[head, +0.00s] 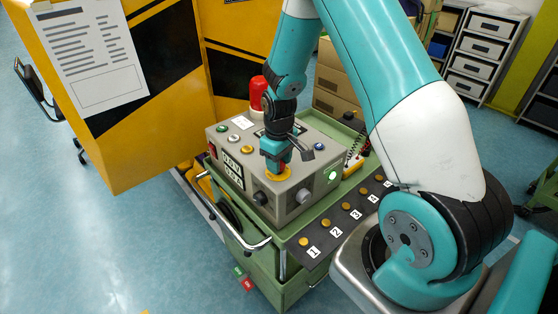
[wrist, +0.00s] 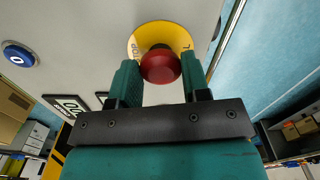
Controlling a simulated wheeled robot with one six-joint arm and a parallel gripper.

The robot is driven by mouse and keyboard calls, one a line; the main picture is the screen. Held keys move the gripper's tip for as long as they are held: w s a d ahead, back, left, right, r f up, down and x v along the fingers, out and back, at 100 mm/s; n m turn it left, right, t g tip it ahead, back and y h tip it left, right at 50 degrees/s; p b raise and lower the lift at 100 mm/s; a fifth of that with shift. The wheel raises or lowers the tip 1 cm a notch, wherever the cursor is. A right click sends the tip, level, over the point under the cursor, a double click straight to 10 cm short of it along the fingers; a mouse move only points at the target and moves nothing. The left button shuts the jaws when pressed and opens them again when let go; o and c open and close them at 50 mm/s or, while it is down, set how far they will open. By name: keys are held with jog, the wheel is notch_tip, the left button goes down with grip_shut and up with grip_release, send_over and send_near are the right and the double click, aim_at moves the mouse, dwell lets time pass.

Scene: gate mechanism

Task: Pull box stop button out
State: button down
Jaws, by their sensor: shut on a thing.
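The box stop button is a red mushroom head on a yellow disc. In the wrist view the red stop button (wrist: 160,66) sits between my gripper's (wrist: 160,72) two teal fingers, with the yellow disc (wrist: 145,36) behind it. In the head view my gripper (head: 277,166) points down at the top of the grey control box (head: 235,155), over the yellow disc (head: 284,176). The red head is largely hidden there by the fingers. My gripper is shut on the stop button.
The box stands on a green cart (head: 262,266) with a row of numbered buttons (head: 345,206) in front. A blue button (wrist: 18,54) and a red beacon (head: 258,88) are nearby. A yellow-black panel (head: 155,80) stands left.

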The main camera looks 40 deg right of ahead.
jog(key=shift+r+p, duration=0.45)
jog(key=shift+r, duration=0.45)
jog(key=c, duration=0.6)
grip_release()
jog(key=shift+f, duration=0.1)
notch_tip(320, 180, up, 18)
jog(key=b, duration=0.2)
jog(key=shift+f+b, duration=0.25)
jog(key=shift+b, duration=0.05)
